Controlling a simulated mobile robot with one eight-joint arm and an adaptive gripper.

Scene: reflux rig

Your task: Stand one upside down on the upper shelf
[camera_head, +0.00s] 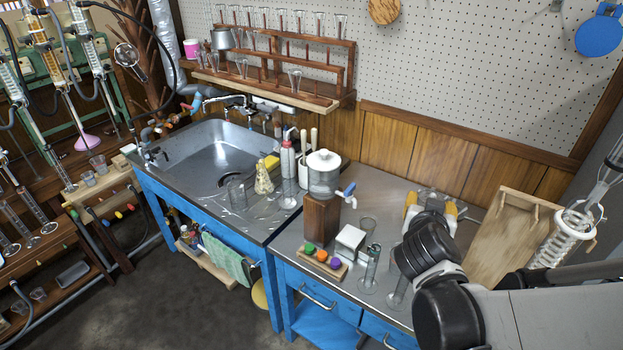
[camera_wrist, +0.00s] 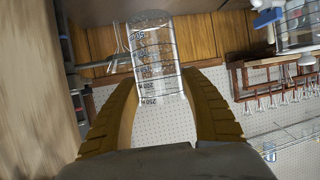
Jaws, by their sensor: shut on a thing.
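My gripper (camera_head: 431,203), with yellow fingers, is above the right-hand bench in the head view. In the wrist view my gripper (camera_wrist: 160,88) is shut on a clear glass beaker (camera_wrist: 155,48) with dark graduation marks. The beaker is mostly hidden by the arm in the head view, and I cannot tell which end is up. The wooden wall shelf (camera_head: 316,100) stands at the back, left of my gripper. Its upper shelf (camera_head: 303,40) carries a row of glass vessels, and a few more stand on the lower board. The shelf also shows at right in the wrist view (camera_wrist: 236,82).
Below my gripper are glass cylinders (camera_head: 371,268), a white box (camera_head: 349,241) and a rack of coloured stoppers (camera_head: 322,262). A white-lidded jar (camera_head: 323,172) stands on a wooden block. A wooden board (camera_head: 500,240) and coiled condenser (camera_head: 575,232) are at right. The sink (camera_head: 215,150) lies left.

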